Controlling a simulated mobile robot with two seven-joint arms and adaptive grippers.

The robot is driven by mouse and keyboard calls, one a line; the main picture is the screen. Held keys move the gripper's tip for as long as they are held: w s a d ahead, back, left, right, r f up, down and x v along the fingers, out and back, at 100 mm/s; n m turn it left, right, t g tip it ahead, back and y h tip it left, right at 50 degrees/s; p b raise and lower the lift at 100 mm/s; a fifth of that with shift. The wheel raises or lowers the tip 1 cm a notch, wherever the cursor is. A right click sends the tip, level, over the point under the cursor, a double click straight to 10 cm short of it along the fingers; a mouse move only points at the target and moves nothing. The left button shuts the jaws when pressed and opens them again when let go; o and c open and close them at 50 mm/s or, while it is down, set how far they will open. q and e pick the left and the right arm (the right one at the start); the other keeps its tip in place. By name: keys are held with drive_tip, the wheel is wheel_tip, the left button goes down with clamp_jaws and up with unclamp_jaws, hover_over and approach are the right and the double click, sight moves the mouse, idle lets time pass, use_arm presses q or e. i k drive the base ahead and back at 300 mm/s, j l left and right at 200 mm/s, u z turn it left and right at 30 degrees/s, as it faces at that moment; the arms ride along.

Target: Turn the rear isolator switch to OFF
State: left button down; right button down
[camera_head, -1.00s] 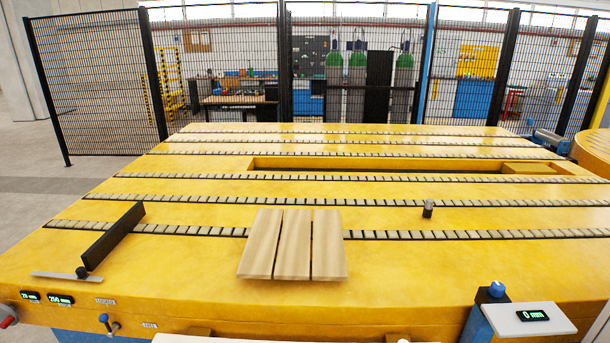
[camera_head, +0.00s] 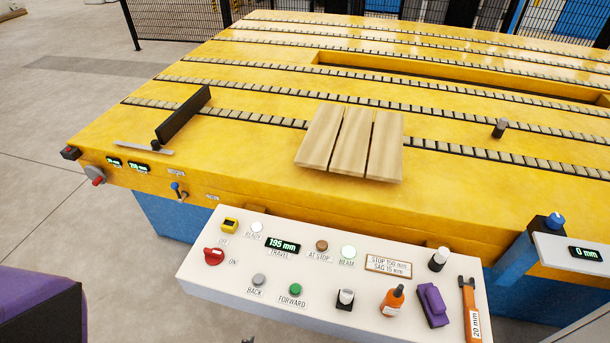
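A red rotary switch (camera_head: 214,256) sits at the left of the white control panel, between the printed words OFF and ON. Its exact setting is too small to read. A second red knob on a grey mount (camera_head: 96,176) sticks out at the left front corner of the yellow table. A small dark box with a red part (camera_head: 70,153) is just behind it. I see no label that tells which is the rear isolator. Neither of my grippers can be made out in view.
The white control panel (camera_head: 196,278) carries buttons, lamps and a 195 mm travel display (camera_head: 283,245). An orange bottle (camera_head: 392,301), a purple block (camera_head: 432,305) and an orange 20 mm tool (camera_head: 470,310) are on its right. Wooden boards (camera_head: 352,143) lie on the yellow table (camera_head: 250,165). Open floor lies left.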

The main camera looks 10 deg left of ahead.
sight(215, 257)
drive_tip(key=u, duration=1.3)
drive_tip(key=j+z, duration=0.15)
drive_tip(key=j, duration=0.15)
